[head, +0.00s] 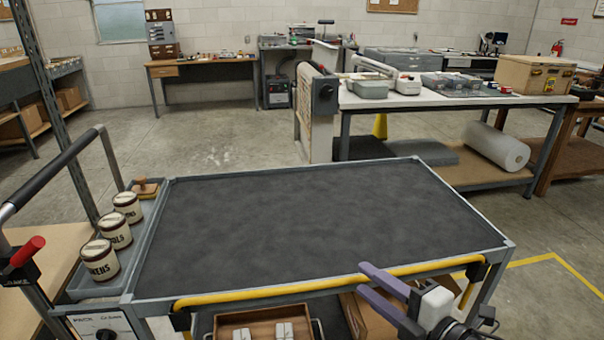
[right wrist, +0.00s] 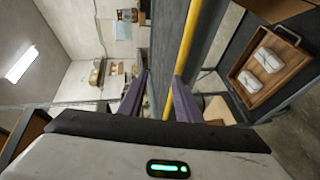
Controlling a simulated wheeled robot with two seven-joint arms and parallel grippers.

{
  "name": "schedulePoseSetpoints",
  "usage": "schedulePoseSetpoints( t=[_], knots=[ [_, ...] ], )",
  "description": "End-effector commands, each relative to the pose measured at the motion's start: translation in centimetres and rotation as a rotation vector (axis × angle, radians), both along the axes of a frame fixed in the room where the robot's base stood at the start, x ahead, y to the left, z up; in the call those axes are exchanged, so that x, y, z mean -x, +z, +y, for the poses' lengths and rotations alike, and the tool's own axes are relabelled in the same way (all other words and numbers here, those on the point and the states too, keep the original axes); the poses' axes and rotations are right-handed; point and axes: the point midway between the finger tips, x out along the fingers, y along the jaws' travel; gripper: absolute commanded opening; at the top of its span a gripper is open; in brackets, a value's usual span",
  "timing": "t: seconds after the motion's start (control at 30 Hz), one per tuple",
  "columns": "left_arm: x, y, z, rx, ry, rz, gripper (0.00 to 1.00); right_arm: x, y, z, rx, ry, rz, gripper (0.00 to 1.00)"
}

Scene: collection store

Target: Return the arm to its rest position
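My right gripper (head: 363,277) has purple fingers and is at the front right of the cart, by the yellow rail (head: 330,284). In the right wrist view the fingers (right wrist: 160,76) stand apart with nothing held between them. The yellow rail (right wrist: 184,45) runs up past the right finger; I cannot tell if they touch. My left gripper is out of view.
The cart's dark top (head: 300,215) is bare. Several labelled canisters (head: 115,230) stand in its left side tray. A wooden tray (head: 235,322) with two white packets is below the rail, also in the wrist view (right wrist: 262,75). A loaded workbench (head: 440,102) stands behind.

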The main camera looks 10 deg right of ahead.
Motion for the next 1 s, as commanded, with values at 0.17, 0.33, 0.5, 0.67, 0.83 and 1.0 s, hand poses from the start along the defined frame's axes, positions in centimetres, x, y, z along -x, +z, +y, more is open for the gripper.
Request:
schedulePoseSetpoints(
  t=[0.17, 0.33, 0.5, 0.67, 0.83, 1.0],
  knots=[
    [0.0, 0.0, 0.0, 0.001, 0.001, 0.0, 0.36, 3.0, -7.4, 0.6, -0.31, -0.156, 0.256, 0.31],
    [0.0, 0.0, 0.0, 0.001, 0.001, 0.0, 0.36, 9.8, -17.5, 1.2, -0.733, -0.45, 0.606, 0.31],
    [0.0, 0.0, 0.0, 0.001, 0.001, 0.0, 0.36, 16.7, -24.1, 2.0, -1.018, -0.712, 0.834, 0.31],
    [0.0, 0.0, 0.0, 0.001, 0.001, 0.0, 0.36, 20.3, -26.7, 2.5, -1.139, -0.844, 0.926, 0.31],
    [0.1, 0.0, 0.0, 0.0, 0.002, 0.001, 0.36, 20.9, -27.1, 2.6, -1.161, -0.868, 0.941, 0.31],
    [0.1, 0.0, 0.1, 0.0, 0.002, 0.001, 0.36, 20.8, -27.0, 2.6, -1.158, -0.865, 0.939, 0.31]
  ],
)
